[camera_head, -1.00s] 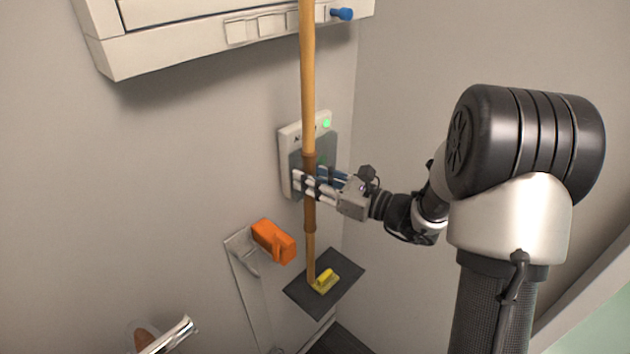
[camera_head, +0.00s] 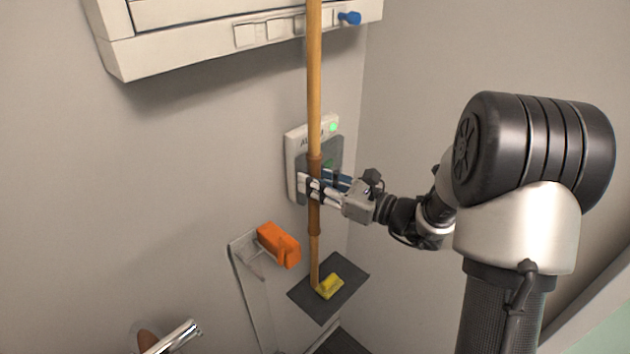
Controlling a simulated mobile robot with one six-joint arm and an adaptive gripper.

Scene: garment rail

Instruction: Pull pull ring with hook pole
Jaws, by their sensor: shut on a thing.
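The hook pole (camera_head: 314,110) is a long wooden pole with a darker brown grip section. It stands nearly upright in the head view, and its upper end runs out of the top of the frame, so the hook is not visible. My gripper (camera_head: 315,188) is shut on the pole at the brown section. The pole's lower end is beside a yellow piece (camera_head: 329,286) on a dark plate. No pull ring can be made out in this view.
A white wall unit (camera_head: 200,45) with a blue knob (camera_head: 350,18) is above. A white panel with a green light (camera_head: 333,127) is right behind the pole. An orange block (camera_head: 278,245) on a bracket, a dark plate (camera_head: 350,275) and a metal bar (camera_head: 175,337) are below.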

